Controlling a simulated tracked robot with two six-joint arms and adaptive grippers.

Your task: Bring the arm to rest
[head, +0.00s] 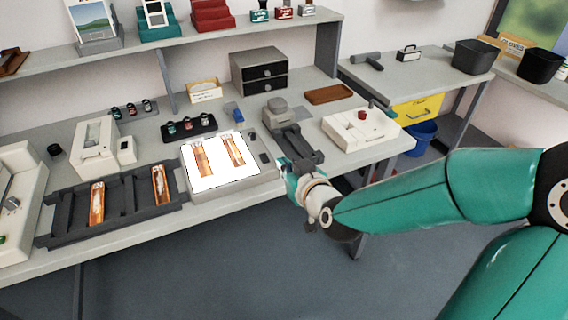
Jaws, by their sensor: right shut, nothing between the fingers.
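My right arm reaches in from the right edge. Its right gripper (288,138) is over the front edge of the long bench, just right of the lit light box (221,184). The gripper is shut with nothing held. A rounded grey object (278,105) stands just beyond the fingers; whether they touch it cannot be told. My left gripper is not in view.
On the bench (230,205), a dark rack (127,200) holds orange film strips; more lie on the light box. A white device with a red knob (360,130) stands right of the gripper. A drawer unit (258,72) stands behind. The floor in front is clear.

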